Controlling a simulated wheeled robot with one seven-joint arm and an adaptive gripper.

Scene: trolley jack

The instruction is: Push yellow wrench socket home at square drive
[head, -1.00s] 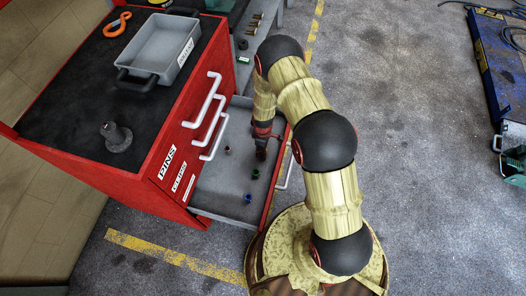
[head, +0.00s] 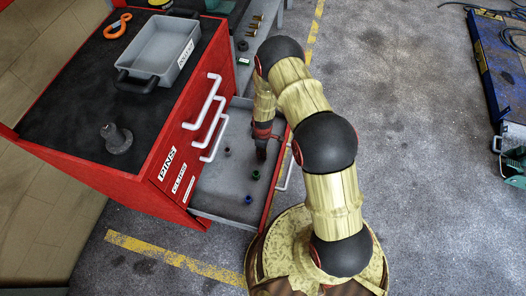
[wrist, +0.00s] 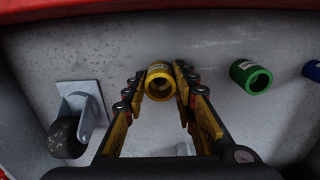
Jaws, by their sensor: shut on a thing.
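The yellow wrench socket (wrist: 159,84) is between the fingertips of my gripper (wrist: 160,76) in the wrist view, with its open round end toward the camera. My gripper is shut on it, a finger on each side. In the head view my gripper (head: 261,151) is low inside the open drawer, and the yellow socket is hidden there. I cannot make out the square drive for certain in either view.
The grey drawer (head: 207,190) of the red cabinet is open. A green socket (wrist: 250,77) and a blue socket (wrist: 313,70) lie right of my gripper. A caster-like piece with a black wheel (wrist: 67,137) is at left. A grey tray (head: 160,50) tops the cabinet.

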